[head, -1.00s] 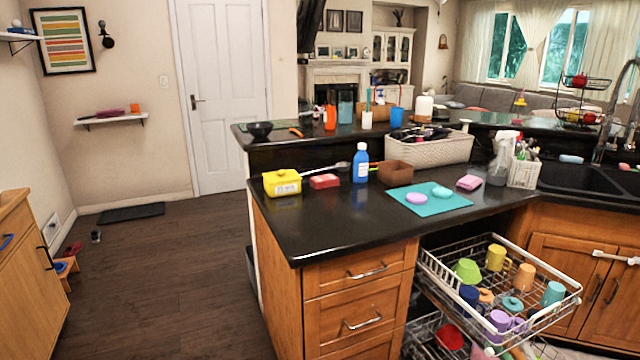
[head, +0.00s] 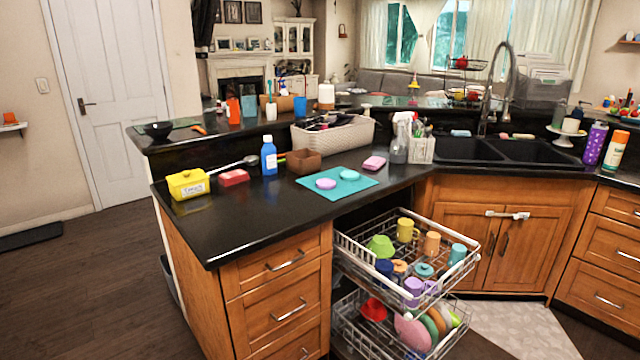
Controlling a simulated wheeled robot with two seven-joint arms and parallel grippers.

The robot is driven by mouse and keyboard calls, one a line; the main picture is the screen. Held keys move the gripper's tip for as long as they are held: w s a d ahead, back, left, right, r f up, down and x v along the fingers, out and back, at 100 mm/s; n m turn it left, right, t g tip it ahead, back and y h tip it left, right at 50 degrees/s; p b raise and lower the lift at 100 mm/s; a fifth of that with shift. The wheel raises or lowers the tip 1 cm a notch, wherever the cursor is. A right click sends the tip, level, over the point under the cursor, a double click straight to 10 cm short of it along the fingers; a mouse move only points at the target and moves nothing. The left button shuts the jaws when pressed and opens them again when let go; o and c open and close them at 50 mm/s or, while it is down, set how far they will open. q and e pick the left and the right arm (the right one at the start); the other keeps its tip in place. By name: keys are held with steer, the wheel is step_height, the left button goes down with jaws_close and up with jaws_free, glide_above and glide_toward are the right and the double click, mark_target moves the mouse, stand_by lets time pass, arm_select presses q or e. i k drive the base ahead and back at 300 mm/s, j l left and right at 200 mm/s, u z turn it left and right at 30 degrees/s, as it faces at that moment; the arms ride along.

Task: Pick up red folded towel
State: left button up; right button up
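A small red, flat, block-shaped item (head: 233,177) lies on the black counter, just right of a yellow tub (head: 188,184). It looks like the red folded towel, though it is too small to make out cloth folds. A pink folded cloth (head: 374,163) lies farther right, by the teal mat (head: 340,184). Neither of my grippers shows in the head view.
A blue bottle (head: 269,156), a brown box (head: 303,161) and a ladle (head: 238,162) are near the red item. A pulled-out dish rack (head: 345,243) with cups juts from below the counter. The counter's front left is bare. Open floor (head: 85,290) lies left.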

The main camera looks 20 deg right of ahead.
mark_target(236, 177)
steer(key=z, duration=0.85)
steer(key=i+j+z, duration=0.15)
steer(key=j+z, duration=0.8)
steer(key=j, duration=0.15)
steer(key=j+z, duration=0.45)
steer(key=j, duration=0.2)
